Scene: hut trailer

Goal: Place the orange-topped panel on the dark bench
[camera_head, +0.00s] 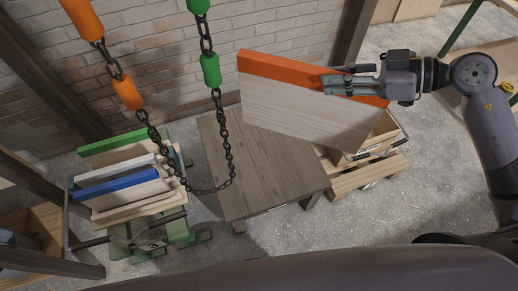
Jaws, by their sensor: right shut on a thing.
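The orange-topped panel (305,108) is a pale wood board with an orange upper edge. My right gripper (338,79) is shut on its orange edge, toward the right end, and holds it up on edge, slightly tilted. The gap between panel and bench is hard to judge. My left gripper is not in view.
A green-legged rack (180,230) at left holds several panels, including a green-topped one (110,143) and a blue-topped one (120,186). A wooden crate (384,135) sits on a pallet (370,172) at right.

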